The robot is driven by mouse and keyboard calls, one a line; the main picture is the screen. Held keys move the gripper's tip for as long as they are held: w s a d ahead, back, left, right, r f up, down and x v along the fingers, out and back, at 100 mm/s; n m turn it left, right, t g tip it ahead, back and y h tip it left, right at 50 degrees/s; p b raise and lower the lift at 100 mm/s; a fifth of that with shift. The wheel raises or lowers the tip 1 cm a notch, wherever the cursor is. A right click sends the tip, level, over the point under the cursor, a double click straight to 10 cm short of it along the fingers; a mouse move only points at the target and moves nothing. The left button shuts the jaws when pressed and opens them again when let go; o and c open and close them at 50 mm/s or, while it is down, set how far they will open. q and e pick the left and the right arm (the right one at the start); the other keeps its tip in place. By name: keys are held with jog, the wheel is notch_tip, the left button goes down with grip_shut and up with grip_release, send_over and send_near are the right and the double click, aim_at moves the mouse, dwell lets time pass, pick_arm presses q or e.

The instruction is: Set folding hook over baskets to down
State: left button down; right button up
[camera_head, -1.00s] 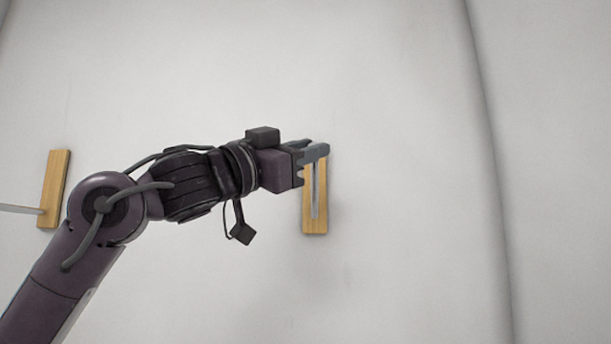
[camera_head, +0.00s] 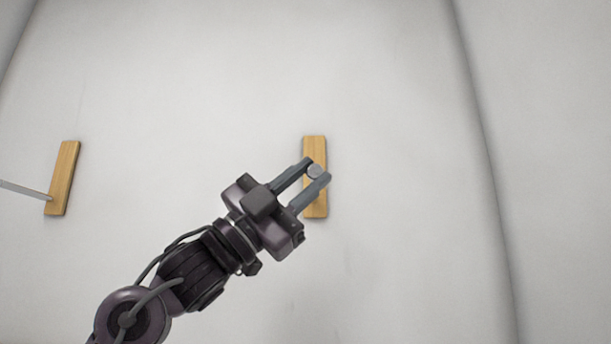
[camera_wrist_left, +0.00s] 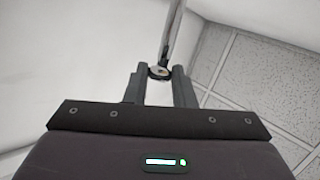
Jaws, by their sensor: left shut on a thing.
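A wooden backplate (camera_head: 315,146) is fixed upright on the white wall, right of centre in the head view. The folding hook's round grey end (camera_head: 314,171) shows in front of it, pointing outward from the wall. My left gripper (camera_head: 315,173) comes from the lower left and is shut on this hook end. In the left wrist view the metal hook rod (camera_wrist_left: 173,35) runs up from the round end between the fingertips (camera_wrist_left: 160,76). The rod's pivot is hidden behind the fingers in the head view. My right gripper is out of view. No baskets show.
A second wooden plate (camera_head: 63,178) on the wall at the left carries a metal rod (camera_head: 24,190) sticking out leftward. The wall (camera_head: 420,120) around the plates is bare. Ceiling tiles (camera_wrist_left: 262,80) show in the left wrist view.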

pick_arm(q)
jog(key=shift+w+f, duration=0.1)
jog(key=shift+f, duration=0.4)
jog(key=c, duration=1.6)
grip_release()
jog(key=shift+o, duration=0.5)
jog(key=shift+w+d, duration=0.15)
jog(key=b+v, duration=0.3)
jog(key=v, duration=0.5)
jog(key=shift+b, duration=0.3)
